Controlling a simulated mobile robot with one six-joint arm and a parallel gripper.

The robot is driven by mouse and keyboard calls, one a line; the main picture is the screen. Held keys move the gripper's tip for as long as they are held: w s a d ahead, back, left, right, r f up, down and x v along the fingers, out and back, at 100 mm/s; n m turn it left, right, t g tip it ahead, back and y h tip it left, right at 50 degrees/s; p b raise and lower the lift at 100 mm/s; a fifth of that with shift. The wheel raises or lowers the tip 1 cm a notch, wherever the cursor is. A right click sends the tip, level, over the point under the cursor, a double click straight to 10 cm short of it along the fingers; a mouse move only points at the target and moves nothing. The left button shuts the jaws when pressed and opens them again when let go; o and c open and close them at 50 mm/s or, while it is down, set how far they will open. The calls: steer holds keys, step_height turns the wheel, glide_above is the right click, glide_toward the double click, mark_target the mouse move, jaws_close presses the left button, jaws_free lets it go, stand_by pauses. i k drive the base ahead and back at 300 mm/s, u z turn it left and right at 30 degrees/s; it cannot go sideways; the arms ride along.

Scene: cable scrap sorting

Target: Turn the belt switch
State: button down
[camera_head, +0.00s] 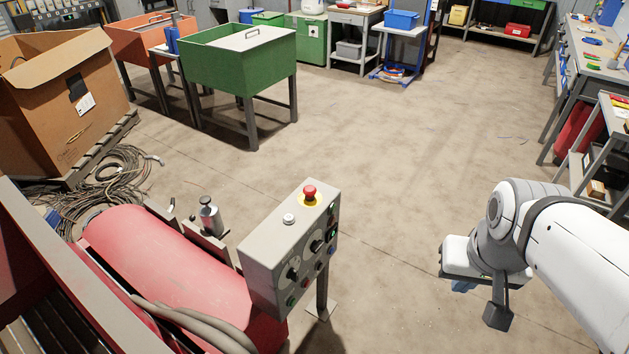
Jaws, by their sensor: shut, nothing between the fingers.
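A grey control box (263,249) stands on a post left of the middle. Its sloping face carries black rotary knobs, one lower left (293,274) and one further up (316,246), and several small coloured buttons. The labels are too small to read, so I cannot tell which knob is the belt switch. A red mushroom button (309,192) on a yellow ring and a white button (288,219) sit on top. My gripper (497,314) hangs at the lower right, shut and empty, well apart from the box. My wrist partly hides it.
A red roller-like drum (170,265) lies left of the box, with thick grey hoses in front. Cable coils (115,185) lie by a cardboard box (60,110) on a pallet. A green bin (240,75) stands behind. Shelving (600,150) lines the right. The middle floor is clear.

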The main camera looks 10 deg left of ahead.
mark_target(316, 246)
steer(key=u, duration=1.85)
steer(key=k, duration=0.9)
steer(key=z, duration=0.65)
steer(key=i, duration=1)
steer(key=z, duration=0.05)
